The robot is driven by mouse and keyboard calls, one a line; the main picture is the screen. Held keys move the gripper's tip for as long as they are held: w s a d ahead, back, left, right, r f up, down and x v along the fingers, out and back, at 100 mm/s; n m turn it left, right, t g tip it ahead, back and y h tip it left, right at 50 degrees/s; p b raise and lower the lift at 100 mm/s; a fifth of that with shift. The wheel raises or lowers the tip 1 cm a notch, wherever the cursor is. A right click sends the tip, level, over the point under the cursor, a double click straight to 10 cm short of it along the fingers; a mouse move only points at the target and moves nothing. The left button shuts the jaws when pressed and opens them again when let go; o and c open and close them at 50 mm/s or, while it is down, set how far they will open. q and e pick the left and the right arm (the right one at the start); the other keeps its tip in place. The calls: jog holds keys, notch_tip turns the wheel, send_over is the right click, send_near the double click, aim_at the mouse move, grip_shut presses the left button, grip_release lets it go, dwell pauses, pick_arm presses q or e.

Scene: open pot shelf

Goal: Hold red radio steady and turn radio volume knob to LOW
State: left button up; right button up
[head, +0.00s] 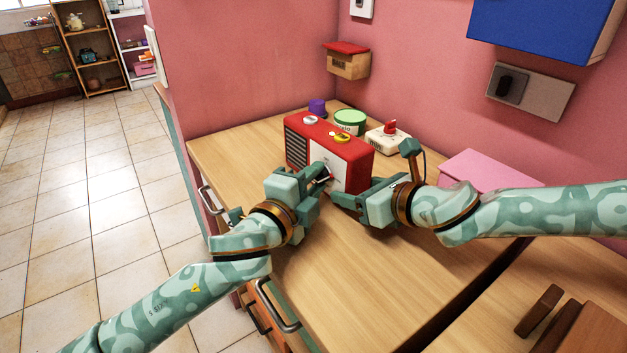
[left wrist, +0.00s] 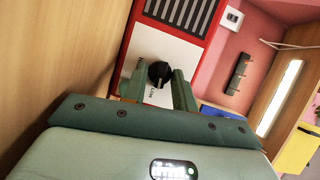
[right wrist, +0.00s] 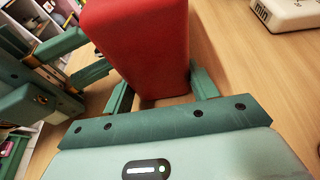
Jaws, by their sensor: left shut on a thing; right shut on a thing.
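The red radio (head: 345,150) stands upright on the wooden desktop, with a speaker grille and a white front panel. In the left wrist view its panel (left wrist: 190,48) carries a round black volume knob (left wrist: 159,73). My left gripper (head: 324,174) is at the front, its fingers on either side of the knob and shut on it. My right gripper (head: 345,197) is shut on the radio's right end. In the right wrist view the red casing (right wrist: 140,45) sits between its fingers.
Behind the radio stand a purple object (head: 317,106), a green-lidded tin (head: 350,118) and a white timer (head: 380,140) with a red knob. A pink box (head: 485,168) is to the right. The front of the desktop (head: 370,270) is clear. Drawer handles (head: 275,305) stick out below its edge.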

pick_arm(q)
jog(key=shift+f, duration=0.15)
jog(key=o, duration=1)
jog(key=shift+c, duration=0.2)
jog(key=v, duration=1.2)
pick_arm(e)
jog(key=o, duration=1.5)
jog(key=shift+o, duration=0.2)
